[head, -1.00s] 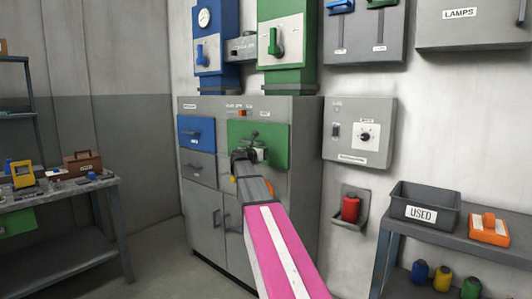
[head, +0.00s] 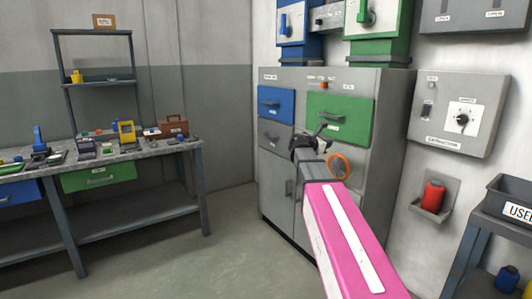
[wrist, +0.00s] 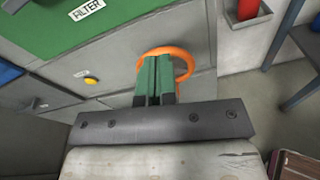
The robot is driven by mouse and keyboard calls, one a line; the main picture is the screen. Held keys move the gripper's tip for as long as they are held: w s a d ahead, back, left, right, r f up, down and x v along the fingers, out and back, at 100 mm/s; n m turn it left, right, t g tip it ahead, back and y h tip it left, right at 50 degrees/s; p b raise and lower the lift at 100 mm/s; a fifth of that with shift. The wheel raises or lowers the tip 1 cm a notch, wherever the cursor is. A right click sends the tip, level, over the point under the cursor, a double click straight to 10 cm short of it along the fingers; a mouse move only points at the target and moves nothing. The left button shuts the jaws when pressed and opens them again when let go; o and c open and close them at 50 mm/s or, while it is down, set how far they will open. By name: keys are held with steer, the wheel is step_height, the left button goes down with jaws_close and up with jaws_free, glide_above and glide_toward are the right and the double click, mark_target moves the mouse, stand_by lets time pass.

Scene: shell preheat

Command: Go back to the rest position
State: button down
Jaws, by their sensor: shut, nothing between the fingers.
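My gripper (wrist: 155,78) shows in the wrist view with its two green fingers together and nothing between them. In the head view my gripper (head: 321,130) is at the end of my pink arm, in front of the grey cabinet (head: 386,150). An orange ring (head: 338,167) shows just right of my arm there. In the wrist view the orange ring (wrist: 184,68) is behind the fingertips, which hide part of it; I cannot tell whether they touch. A green panel marked FILTER (wrist: 60,25) lies up and left of the fingers.
A workbench (head: 188,146) with tools and cases stands at the left. A switch box (head: 458,112) and a red item in a wall holder (head: 433,197) are right of the cabinet. A shelf table with a USED bin (head: 508,207) is at the right edge. Floor (head: 215,250) is open between.

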steer(key=s+a+f+m+g+y, duration=0.25)
steer(key=s+f+m, duration=0.3)
steer(key=f, duration=0.75)
steer(key=s+a+f+m+g+y, duration=0.2)
steer(key=s+f+m+y, duration=0.4)
steer(key=f, duration=0.6)
steer(key=s+a+f+m+g+y, duration=0.2)
steer(key=s+a+f+m, duration=0.3)
steer(key=s+f, duration=0.2)
steer(key=s+a+f+m+g+y, duration=0.1)
steer(key=s+a+f+m+y, duration=0.2)
steer(key=s+a+f+m, duration=0.2)
steer(key=s+f, duration=0.3)
steer(key=s, duration=0.2)
steer(key=shift+f+g+y, duration=0.2)
steer(key=shift+g+y, duration=0.15)
